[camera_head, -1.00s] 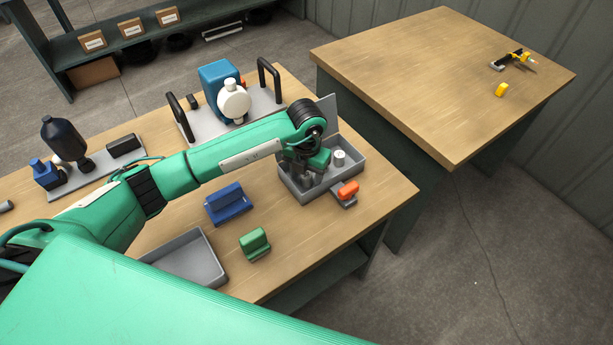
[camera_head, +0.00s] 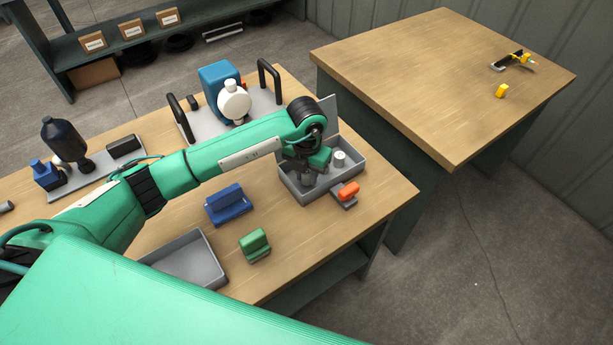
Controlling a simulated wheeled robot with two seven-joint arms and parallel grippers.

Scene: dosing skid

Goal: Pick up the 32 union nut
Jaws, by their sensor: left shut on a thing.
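My left gripper (camera_head: 308,178) reaches down into a grey open box (camera_head: 327,193) at the right end of the near workbench. It is shut on a small part low in the box. The wrist and fingers hide most of that part, so I cannot tell its size or markings. A pale, short cylinder (camera_head: 339,158) stands in the same box, just right of the gripper and apart from it. I cannot make out which piece is the 32 union nut. My right gripper is not in view.
An orange-topped clamp-like piece (camera_head: 348,191) sits at the box's front right. A blue block (camera_head: 226,205), a green block (camera_head: 254,244) and an empty grey tray (camera_head: 192,262) lie nearer. A blue pump (camera_head: 220,85) stands behind my arm. A gap separates the second table (camera_head: 430,75).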

